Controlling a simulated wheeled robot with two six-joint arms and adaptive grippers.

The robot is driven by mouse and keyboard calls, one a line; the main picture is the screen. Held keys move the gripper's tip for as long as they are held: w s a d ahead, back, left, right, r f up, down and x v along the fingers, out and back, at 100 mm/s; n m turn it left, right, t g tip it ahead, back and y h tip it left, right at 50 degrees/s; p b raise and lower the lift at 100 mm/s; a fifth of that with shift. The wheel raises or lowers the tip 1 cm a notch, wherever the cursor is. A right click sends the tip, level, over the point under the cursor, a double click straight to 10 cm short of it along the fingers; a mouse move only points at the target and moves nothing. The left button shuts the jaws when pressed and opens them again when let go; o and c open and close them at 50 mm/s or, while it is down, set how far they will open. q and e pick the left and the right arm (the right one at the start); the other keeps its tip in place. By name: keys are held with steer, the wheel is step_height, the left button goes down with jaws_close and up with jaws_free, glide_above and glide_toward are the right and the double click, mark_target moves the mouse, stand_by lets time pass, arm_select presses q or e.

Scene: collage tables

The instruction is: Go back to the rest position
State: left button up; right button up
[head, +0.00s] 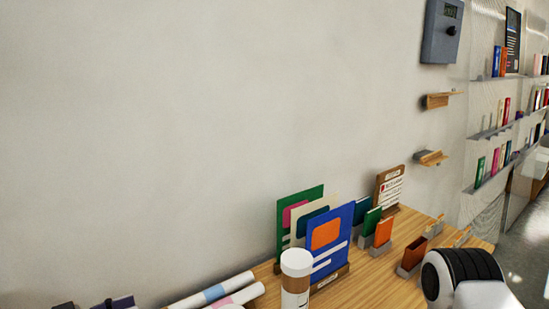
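Neither of my grippers shows in the head view. A black and white rounded part, which looks like a link of my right arm, stands at the lower right in front of the wooden table (372,291). Its gripper end is not visible. My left arm cannot be made out with certainty.
On the table stand upright blue (331,262) and green cards, a white cylinder with a brown band (296,263), small card holders (411,257) and a wooden sign (389,187). Paper rolls (215,291) lie at the lower left. Shelves (496,129) hang at the right.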

arm_select(q)
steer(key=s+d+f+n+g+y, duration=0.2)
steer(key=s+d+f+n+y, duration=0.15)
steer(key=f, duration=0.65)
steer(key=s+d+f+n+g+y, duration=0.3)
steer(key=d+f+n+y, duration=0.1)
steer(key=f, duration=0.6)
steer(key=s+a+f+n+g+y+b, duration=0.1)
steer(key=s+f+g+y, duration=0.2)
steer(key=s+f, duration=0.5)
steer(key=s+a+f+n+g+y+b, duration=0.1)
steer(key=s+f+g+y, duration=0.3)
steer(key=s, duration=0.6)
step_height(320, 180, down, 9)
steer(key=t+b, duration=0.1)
steer(key=b, duration=0.7)
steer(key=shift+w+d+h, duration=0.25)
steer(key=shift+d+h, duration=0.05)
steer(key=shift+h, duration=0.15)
arm_select(e)
step_height(320, 180, down, 10)
steer(key=shift+d, duration=0.15)
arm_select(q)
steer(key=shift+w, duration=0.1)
arm_select(e)
steer(key=shift+c, duration=0.4)
